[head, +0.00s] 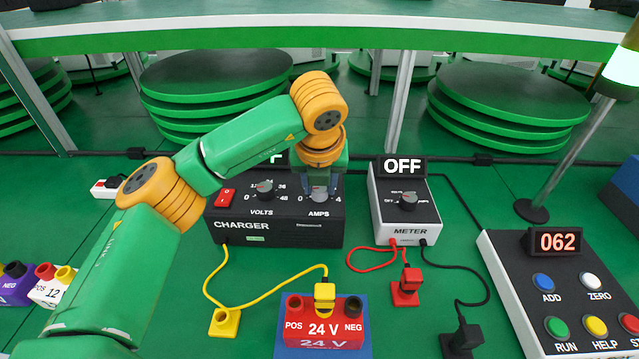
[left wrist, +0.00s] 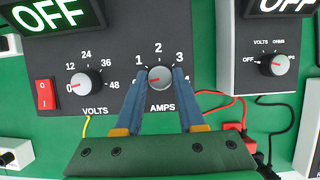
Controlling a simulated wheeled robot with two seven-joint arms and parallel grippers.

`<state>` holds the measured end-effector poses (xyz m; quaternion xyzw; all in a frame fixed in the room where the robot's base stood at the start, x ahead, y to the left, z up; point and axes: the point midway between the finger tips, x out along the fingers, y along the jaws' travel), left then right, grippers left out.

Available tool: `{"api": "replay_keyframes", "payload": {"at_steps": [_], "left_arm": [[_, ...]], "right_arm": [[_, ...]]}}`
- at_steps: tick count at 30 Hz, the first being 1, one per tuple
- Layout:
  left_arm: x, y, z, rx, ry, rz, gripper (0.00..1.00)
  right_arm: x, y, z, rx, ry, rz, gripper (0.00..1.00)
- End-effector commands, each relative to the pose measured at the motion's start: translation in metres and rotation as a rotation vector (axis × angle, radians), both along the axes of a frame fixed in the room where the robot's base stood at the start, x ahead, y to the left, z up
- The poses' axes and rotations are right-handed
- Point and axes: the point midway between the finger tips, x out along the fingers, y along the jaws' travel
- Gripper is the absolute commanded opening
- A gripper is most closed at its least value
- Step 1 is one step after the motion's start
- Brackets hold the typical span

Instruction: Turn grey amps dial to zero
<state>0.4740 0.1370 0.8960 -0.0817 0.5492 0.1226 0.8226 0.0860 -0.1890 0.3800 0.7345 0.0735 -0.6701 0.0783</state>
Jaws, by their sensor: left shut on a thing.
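The grey amps dial (left wrist: 159,78) is on the right of the black charger's front panel (head: 280,224), with the marks 1, 2 and 3 showing around it. A short red mark on the dial faces left; the 0 mark on that side is hidden behind a finger. My left gripper (head: 320,191) is at the dial, with one finger on each side, shut on it. In the head view the arm and gripper hide most of the dial. My right gripper is not in view.
The volts dial (left wrist: 83,84) sits left of the amps dial, with a red switch (left wrist: 45,94) beyond it. The charger display (left wrist: 55,14) reads OFF. A meter (head: 405,202) stands to the right, its display also OFF. Yellow, red and black cables lie in front.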

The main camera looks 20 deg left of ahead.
Motion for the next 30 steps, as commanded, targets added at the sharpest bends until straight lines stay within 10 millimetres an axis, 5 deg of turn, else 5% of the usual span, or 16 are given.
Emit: {"api": "replay_keyframes", "payload": {"at_steps": [1, 2, 5, 14, 24, 30], "left_arm": [[0.000, 0.000, 0.000, 0.000, 0.000, 0.001, 0.00], [0.000, 0.000, 0.000, -0.001, 0.001, 0.001, 0.41], [0.000, 0.000, 0.000, -0.001, 0.001, 0.001, 0.68], [-0.001, 0.000, 0.001, -0.001, 0.000, 0.000, 0.69], [-0.023, -0.007, 0.059, -0.001, -0.002, -0.001, 0.69], [-0.026, -0.008, 0.066, -0.001, 0.001, 0.000, 0.69]], "right_arm": [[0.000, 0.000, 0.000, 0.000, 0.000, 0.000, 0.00], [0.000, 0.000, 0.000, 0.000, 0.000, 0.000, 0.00], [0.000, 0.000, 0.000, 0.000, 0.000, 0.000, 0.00], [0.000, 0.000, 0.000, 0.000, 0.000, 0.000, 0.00], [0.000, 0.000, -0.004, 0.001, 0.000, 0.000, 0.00], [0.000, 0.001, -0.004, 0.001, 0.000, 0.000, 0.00]]}}
